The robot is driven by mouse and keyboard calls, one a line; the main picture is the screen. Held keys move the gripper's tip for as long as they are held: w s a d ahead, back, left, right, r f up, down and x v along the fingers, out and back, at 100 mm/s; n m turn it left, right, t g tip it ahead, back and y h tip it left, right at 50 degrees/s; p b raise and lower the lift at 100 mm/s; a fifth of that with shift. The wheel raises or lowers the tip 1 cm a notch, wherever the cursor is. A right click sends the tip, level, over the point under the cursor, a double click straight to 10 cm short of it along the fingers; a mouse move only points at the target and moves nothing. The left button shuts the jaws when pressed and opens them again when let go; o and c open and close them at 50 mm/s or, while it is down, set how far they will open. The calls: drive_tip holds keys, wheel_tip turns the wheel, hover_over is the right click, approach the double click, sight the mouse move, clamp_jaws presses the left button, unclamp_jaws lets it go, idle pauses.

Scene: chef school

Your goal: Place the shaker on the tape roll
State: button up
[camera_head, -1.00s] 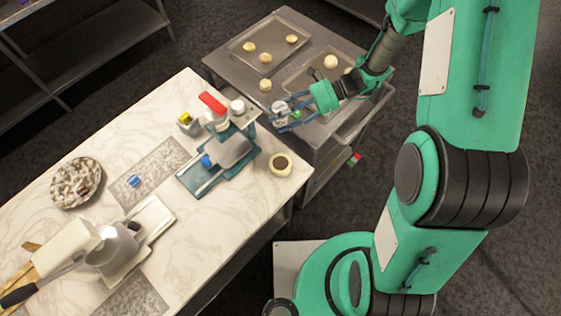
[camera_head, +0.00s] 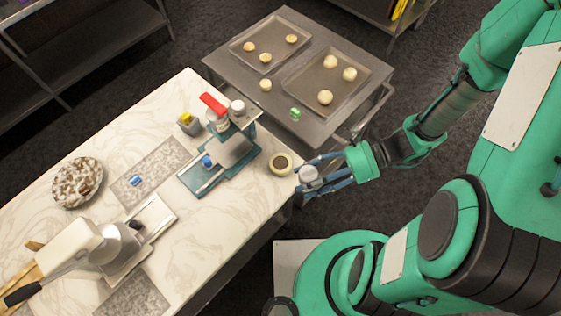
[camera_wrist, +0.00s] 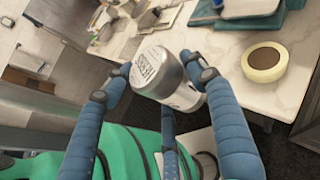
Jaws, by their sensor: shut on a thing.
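My gripper (camera_head: 322,176) is shut on a shaker (camera_head: 309,175), a small silvery-white cylinder with a printed label. In the wrist view the shaker (camera_wrist: 163,75) is tilted between my blue fingers. The tape roll (camera_head: 281,163) lies flat near the right corner of the marble table, pale yellow with a dark centre. It also shows in the wrist view (camera_wrist: 279,61), to the right of the shaker and apart from it. In the head view my gripper is just right of and nearer than the roll, by the table edge. The roll's top is bare.
A teal slicer-like device (camera_head: 193,188) stands left of the roll, with a red-topped bottle (camera_head: 216,113) and a white-lidded jar (camera_head: 237,108) behind it. A metal cart (camera_head: 225,72) with trays of dough pieces and a green item (camera_head: 295,113) stands beyond the table.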

wheel_tip(320, 180, down, 6)
drive_tip(key=s, duration=0.1)
drive_tip(key=shift+s, duration=0.3)
idle(0.5)
hover_over(281, 165)
drive_tip(key=shift+s+f, duration=0.1)
drive_tip(key=shift+f, duration=0.6)
idle(0.3)
drive_tip(key=shift+f+b, duration=0.4)
drive_tip(key=shift+f, duration=1.35)
drive_tip(key=shift+f, duration=0.1)
